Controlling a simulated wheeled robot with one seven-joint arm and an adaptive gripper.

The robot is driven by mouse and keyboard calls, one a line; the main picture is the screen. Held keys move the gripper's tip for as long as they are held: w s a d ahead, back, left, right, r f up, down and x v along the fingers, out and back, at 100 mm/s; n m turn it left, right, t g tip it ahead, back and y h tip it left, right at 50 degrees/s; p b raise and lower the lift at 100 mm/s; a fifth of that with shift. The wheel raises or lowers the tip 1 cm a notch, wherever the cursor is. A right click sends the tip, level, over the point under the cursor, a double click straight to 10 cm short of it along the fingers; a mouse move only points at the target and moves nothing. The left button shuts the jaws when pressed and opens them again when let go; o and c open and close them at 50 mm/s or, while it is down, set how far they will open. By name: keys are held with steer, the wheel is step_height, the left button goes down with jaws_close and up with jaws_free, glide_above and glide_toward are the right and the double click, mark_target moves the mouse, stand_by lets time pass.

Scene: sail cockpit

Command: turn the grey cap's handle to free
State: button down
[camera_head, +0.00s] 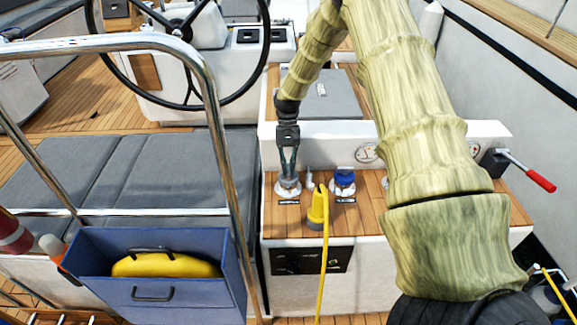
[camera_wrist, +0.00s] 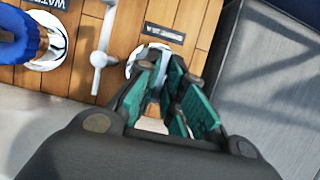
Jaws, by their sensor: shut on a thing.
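The grey cap (camera_head: 288,190) sits at the left end of the wooden console top, in a round pale fitting, with a dark label in front of it. My gripper (camera_head: 288,178) points down from above and is shut on the cap's handle. In the wrist view my gripper's green pads (camera_wrist: 163,82) close around the grey handle of the cap (camera_wrist: 140,60). The fingers cover much of the cap and handle, so the handle's exact angle is hard to tell.
A blue cap (camera_head: 343,180) stands to the right, with a small metal T-shaped fitting (camera_wrist: 100,58) between. A yellow plug with cable (camera_head: 317,210) is at the front edge. A steel rail (camera_head: 215,130) and blue box (camera_head: 165,295) lie left; a red-tipped lever (camera_head: 540,181) is right.

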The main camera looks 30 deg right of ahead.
stand_by(0.4)
steer(key=c, duration=1.5)
jaws_free()
steer(key=v, duration=1.2)
